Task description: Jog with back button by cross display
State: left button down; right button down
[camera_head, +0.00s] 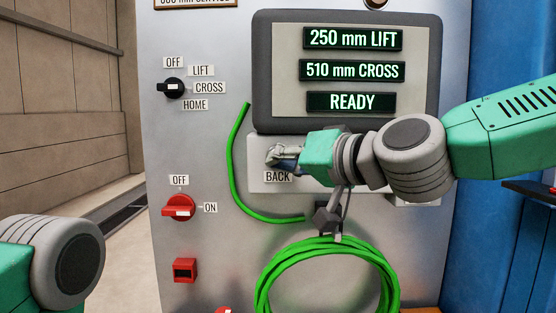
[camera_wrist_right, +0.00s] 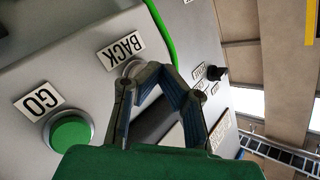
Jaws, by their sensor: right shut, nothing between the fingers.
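The cross display (camera_head: 352,71) on the grey panel reads 510 mm CROSS, between the 250 mm LIFT display (camera_head: 353,39) and the READY display (camera_head: 351,102). My right gripper (camera_head: 280,156) is shut and empty, with its tips at the back button above the BACK label (camera_head: 277,177). In the wrist view the back button (camera_wrist_right: 132,67) is partly hidden behind the gripper fingers (camera_wrist_right: 148,75); I cannot tell whether it is pressed in. The green GO button (camera_wrist_right: 70,132) is beside it. Of my left arm only a link shows; its gripper is out of view.
A black selector (camera_head: 172,88) has its handle level, in line with the CROSS label. A red switch (camera_head: 179,208) and a red square button (camera_head: 185,270) are below it. A green hose coil (camera_head: 268,283) hangs on a hook under my right wrist.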

jog(key=shift+w+r, duration=0.1)
jog(key=shift+w, duration=0.4)
dwell(1.2)
jog(key=shift+s, duration=0.2)
dwell(1.8)
jog(key=shift+s, duration=0.75)
jog(key=shift+s+b, duration=0.35)
jog(key=shift+s, duration=2.15)
